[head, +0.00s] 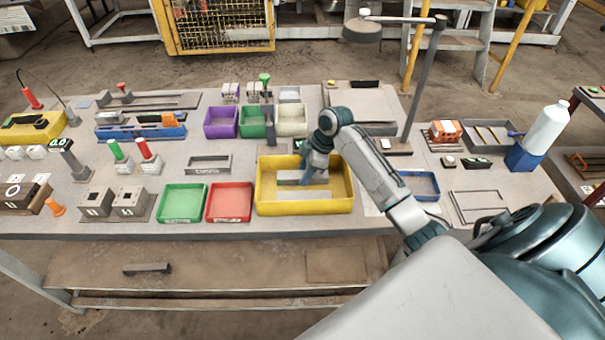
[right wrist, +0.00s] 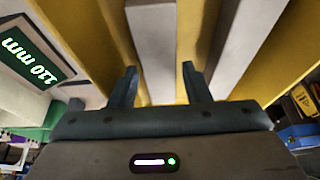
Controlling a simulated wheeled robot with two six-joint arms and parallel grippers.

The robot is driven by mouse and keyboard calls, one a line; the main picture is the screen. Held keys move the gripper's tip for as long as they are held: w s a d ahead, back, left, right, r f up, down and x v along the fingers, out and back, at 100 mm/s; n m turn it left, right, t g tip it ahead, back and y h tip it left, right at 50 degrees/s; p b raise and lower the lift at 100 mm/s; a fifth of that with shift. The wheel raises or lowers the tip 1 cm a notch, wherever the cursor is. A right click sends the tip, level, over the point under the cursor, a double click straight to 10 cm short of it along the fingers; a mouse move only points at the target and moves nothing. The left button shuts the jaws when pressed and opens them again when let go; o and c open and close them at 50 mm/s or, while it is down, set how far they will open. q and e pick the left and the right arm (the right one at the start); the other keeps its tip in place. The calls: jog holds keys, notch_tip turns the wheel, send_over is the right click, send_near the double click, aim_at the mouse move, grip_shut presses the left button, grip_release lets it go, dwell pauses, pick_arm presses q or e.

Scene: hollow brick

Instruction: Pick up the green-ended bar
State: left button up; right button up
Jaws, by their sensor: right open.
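The yellow tray (head: 262,205) stands near the table's front edge and holds pale bars. One bar (head: 289,174) lies across its back part, with a small greenish patch towards its left; my gripper hides part of it. Another pale bar (head: 300,195) lies nearer the front. My right gripper (head: 312,180) points down into the tray. In the right wrist view its fingers (right wrist: 159,82) are open and empty, with a pale bar (right wrist: 153,45) ahead between them and a grey-white bar (right wrist: 250,40) to the right. No green end shows there. My left gripper is out of view.
Red (head: 230,203) and green (head: 182,203) trays stand left of the yellow tray. Purple (head: 221,122), green and cream bins stand behind it. A blue tray (head: 420,186) lies to its right. A lamp post (head: 420,85) rises behind my right arm. The wrist view shows a "110 mm" display (right wrist: 32,62).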

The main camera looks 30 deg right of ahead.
jog(key=shift+w+a+f, duration=0.1)
jog(key=shift+f, duration=0.25)
jog(key=c, duration=0.9)
grip_shut()
jog(key=shift+r, duration=0.15)
jog(key=shift+r, duration=0.3)
notch_tip(320, 180, up, 9)
jog(key=b, duration=0.2)
jog(key=shift+b, duration=0.35)
